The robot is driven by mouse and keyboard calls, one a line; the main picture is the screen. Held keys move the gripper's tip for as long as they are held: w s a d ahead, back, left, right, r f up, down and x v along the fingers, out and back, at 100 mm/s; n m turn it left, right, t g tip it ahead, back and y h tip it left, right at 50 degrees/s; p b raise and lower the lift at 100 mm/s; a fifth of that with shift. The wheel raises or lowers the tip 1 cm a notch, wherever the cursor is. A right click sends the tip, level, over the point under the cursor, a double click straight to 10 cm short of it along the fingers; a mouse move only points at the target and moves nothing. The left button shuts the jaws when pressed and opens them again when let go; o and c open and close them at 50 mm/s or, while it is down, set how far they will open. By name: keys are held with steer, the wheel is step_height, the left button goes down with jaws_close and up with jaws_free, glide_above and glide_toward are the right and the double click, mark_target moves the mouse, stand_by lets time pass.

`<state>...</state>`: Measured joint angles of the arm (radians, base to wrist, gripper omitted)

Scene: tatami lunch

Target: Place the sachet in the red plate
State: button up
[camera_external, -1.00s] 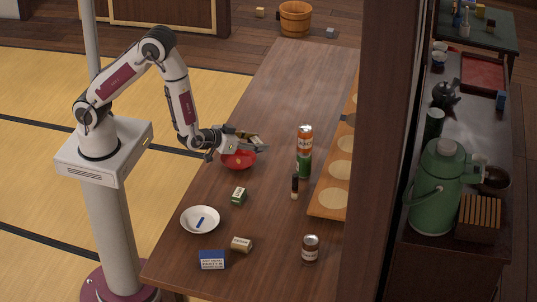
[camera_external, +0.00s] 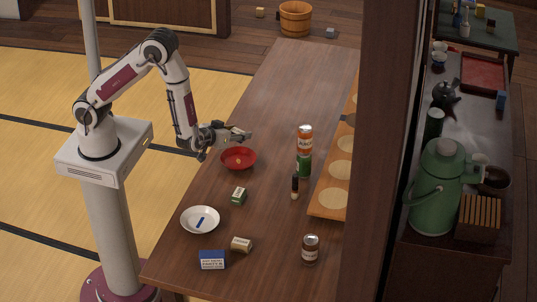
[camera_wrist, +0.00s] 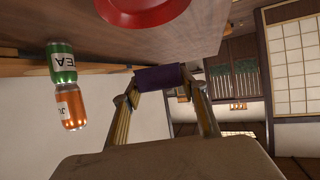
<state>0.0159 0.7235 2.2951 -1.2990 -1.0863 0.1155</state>
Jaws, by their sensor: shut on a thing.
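My gripper (camera_external: 243,134) is above the far side of the red plate (camera_external: 238,158) in the external view. In the wrist view my gripper (camera_wrist: 160,80) is shut on a small dark purple packet (camera_wrist: 158,77), which looks like the sachet. The packet is held across the fingertips, apart from the plate. The red plate (camera_wrist: 140,12) shows at the top of the wrist view, partly cut off. A small yellowish spot shows inside the plate; I cannot tell what it is. The packet is hard to make out in the external view.
A green can (camera_external: 304,166) with an orange can (camera_external: 305,138) on top stands right of the plate. The far table is clear.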

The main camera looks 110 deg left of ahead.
steer(key=shift+f, duration=0.1)
steer(key=shift+f, duration=2.8)
steer(key=shift+f, duration=0.1)
steer(key=shift+f, duration=2)
steer(key=shift+f, duration=0.15)
steer(key=o, duration=0.5)
steer(key=shift+o, duration=0.2)
steer(key=shift+r, duration=0.2)
steer(key=shift+v, duration=6.05)
